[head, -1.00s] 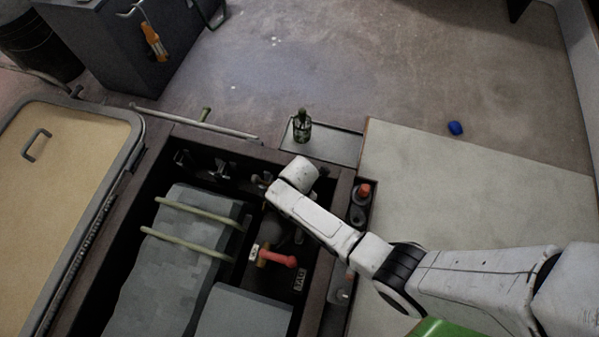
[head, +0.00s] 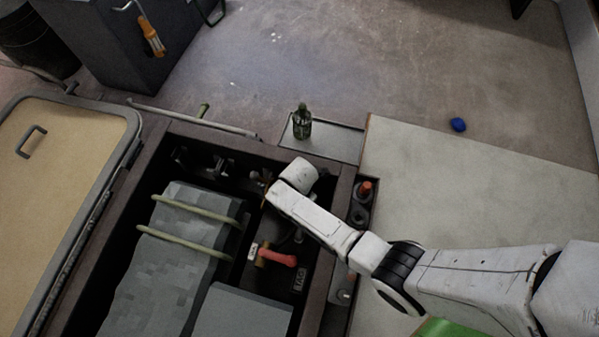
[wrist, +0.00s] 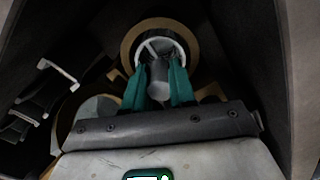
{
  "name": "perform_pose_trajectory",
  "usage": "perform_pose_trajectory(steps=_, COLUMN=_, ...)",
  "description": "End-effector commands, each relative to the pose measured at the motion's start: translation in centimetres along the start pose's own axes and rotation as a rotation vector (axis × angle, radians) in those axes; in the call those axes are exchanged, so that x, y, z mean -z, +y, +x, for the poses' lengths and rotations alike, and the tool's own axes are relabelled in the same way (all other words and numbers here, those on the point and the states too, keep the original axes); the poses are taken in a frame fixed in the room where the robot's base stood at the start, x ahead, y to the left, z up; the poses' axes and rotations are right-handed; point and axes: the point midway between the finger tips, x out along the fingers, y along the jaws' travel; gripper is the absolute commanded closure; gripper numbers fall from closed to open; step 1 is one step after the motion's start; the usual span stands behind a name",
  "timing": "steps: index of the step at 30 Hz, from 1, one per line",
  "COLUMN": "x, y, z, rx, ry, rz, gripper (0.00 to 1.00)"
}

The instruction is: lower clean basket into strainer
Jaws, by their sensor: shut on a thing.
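My gripper (wrist: 158,88) shows in the wrist view with its two teal fingers shut on the grey basket (wrist: 158,72). The strainer (wrist: 128,50) is a round brass-coloured body with a pale inner rim, just past the fingertips. The basket lines up with its round mouth; I cannot tell how deep the basket sits in it. In the head view my white wrist reaches down into the open dark compartment, and it hides the fingers, the basket and most of the strainer.
A red-handled valve (head: 278,258) and a grey block with two pale straps (head: 185,240) are inside. A green bottle (head: 302,124) stands on a tray (head: 340,143) behind. Dark fittings (wrist: 40,100) lie left in the wrist view.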

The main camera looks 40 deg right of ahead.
Motion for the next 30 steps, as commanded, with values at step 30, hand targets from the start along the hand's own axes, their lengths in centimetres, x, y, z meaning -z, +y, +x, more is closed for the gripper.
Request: perform_pose_trajectory(steps=30, x=0.0, y=0.1, z=2.8, rx=-0.001, ry=0.000, rz=0.000, gripper=0.66)
